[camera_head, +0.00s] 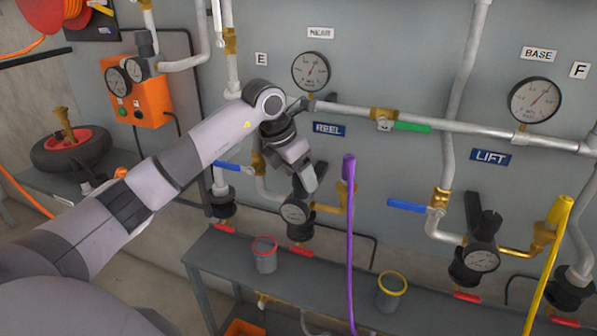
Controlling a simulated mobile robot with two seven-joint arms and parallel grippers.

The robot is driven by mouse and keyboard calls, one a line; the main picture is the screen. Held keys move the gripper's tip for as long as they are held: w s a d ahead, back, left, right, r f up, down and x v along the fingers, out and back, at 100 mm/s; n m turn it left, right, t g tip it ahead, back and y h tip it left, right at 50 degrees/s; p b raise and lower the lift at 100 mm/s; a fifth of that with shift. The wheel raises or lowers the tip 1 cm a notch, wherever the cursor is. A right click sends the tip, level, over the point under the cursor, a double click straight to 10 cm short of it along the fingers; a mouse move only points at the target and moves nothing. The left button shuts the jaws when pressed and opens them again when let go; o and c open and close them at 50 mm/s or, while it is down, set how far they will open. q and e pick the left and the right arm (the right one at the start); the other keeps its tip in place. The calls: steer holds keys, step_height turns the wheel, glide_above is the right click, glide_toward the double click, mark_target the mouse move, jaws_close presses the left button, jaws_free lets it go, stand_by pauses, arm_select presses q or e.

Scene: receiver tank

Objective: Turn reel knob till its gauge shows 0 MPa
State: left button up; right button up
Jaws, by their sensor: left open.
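The blue REEL label (329,128) marks the regulator on the grey panel. Its small gauge (294,214) faces me below my left gripper; the needle is too small to read. My left gripper (304,186) points down just above this gauge, at the top of the reel regulator. It is open, and its wrist hides most of what lies behind, so the reel knob cannot be made out clearly. I cannot tell whether the fingers touch it. My right gripper is not in view.
The LIFT regulator with its gauge (482,258) stands to the right. A purple hose (350,240) hangs close right of my left gripper. A blue lever (228,165) is to its left. Below, a grey shelf (330,287) holds a red-rimmed cup (265,258) and a yellow-rimmed cup (390,295).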

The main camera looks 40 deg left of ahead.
arm_select(q)
steer(key=c, duration=1)
steer(key=shift+c, duration=0.2)
steer(key=shift+n, duration=0.3)
steer(key=n, duration=0.1)
steer(key=n+y, duration=0.1)
steer(key=n, duration=0.1)
steer(key=shift+d+r+n+y+p, duration=0.1)
steer(key=shift+d+n+y+p, duration=0.05)
steer(key=shift+n+y+p, duration=0.15)
steer(key=n+y, duration=0.1)
steer(key=n, duration=0.3)
steer(key=shift+w+d+n+y, duration=0.1)
steer(key=shift+n+y, duration=0.2)
steer(key=shift+y, duration=0.1)
steer(key=o, duration=1)
